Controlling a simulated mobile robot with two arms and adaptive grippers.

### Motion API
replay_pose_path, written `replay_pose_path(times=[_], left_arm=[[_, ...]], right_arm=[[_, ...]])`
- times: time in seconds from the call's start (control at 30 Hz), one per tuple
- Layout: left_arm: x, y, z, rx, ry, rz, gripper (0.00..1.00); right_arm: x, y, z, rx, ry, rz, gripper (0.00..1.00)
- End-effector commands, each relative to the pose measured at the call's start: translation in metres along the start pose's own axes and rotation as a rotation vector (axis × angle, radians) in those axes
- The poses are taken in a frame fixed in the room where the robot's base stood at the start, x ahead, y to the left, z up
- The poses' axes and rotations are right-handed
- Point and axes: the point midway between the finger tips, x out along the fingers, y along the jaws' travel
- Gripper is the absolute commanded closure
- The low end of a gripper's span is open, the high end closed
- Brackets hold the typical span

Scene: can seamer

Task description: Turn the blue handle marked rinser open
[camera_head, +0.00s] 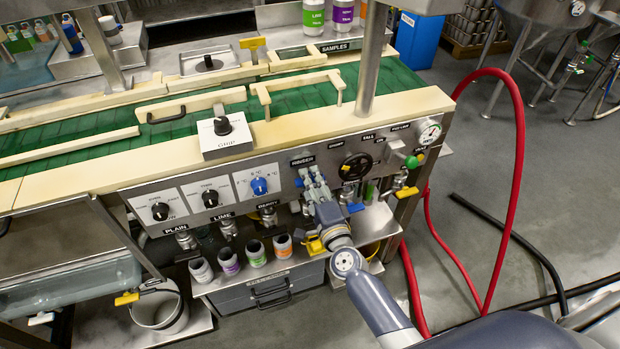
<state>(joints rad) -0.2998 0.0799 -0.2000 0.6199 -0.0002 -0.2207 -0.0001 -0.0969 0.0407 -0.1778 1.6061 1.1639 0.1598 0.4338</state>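The label RINSER (302,161) is on the steel front panel of the machine. My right gripper (311,176) is just below this label, with its fingers pointing at the panel. The gripper and wrist cover most of the valve there. A small blue piece (356,207) shows just right of the gripper, and a bit of blue shows at its left side. I cannot tell which of these belongs to the rinser handle, whether the fingers touch it, or how far apart they are. My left gripper is out of view.
A black handwheel (355,166) and a green knob (411,162) are right of the gripper. A blue dial (260,186) is to its left. Several cans, including an orange one (283,244), stand on the shelf below. A red hose (519,150) hangs at the right.

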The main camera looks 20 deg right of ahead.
Motion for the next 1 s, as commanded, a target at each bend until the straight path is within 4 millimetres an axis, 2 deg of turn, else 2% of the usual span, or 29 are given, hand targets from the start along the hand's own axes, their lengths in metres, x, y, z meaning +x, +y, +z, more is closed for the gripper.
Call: replay_pose_path(times=[0.17,0.43,0.47,0.5,0.6,1.0], left_arm=[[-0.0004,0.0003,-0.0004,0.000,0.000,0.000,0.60],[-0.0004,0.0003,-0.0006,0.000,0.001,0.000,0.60],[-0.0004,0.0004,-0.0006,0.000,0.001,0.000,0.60],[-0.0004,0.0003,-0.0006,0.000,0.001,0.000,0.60],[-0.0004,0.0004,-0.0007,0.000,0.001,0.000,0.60],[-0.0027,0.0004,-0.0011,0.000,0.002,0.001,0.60]], right_arm=[[0.0100,0.0000,0.0002,0.001,0.000,0.000,0.70],[0.0113,-0.0002,0.0001,0.001,0.000,0.000,0.70],[0.0112,-0.0002,0.0001,0.001,0.000,0.000,0.72],[0.0112,-0.0001,0.0001,0.001,0.000,0.000,0.81],[0.0111,-0.0001,0.0001,0.001,0.000,0.000,1.00],[0.0109,-0.0006,0.0001,-0.029,0.000,0.001,1.00]])
